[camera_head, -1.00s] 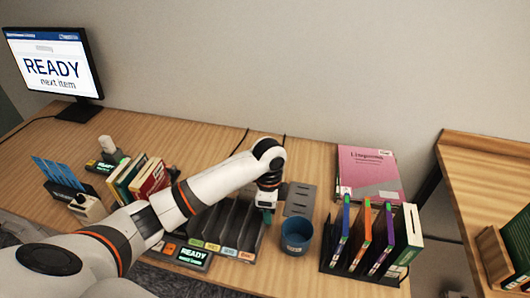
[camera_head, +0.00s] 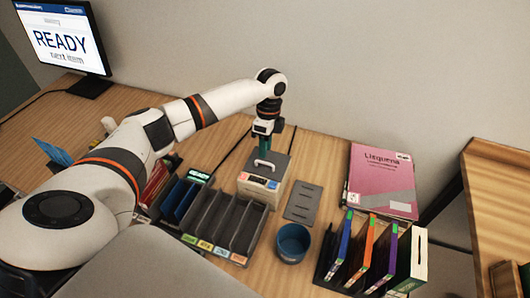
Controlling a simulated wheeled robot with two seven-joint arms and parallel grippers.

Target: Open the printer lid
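The printer (camera_head: 256,192) is a small beige box with colored marks on its front, standing on the desk near the middle. Its grey lid (camera_head: 279,163) lies flat on top and looks closed. A pale raised handle (camera_head: 264,165) sits on the lid. My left gripper (camera_head: 263,152) points down just above the handle, its greenish fingers partly covering the lid's back part. I cannot tell whether the fingers touch the handle or how far apart they are. My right gripper is not in view.
A grey slotted sorter (camera_head: 222,222) stands left of the printer. A dark plate (camera_head: 303,203), a blue cup (camera_head: 292,243) and a rack of upright books (camera_head: 370,250) are to the right. A pink book (camera_head: 382,180) lies behind. A monitor (camera_head: 62,38) stands back left.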

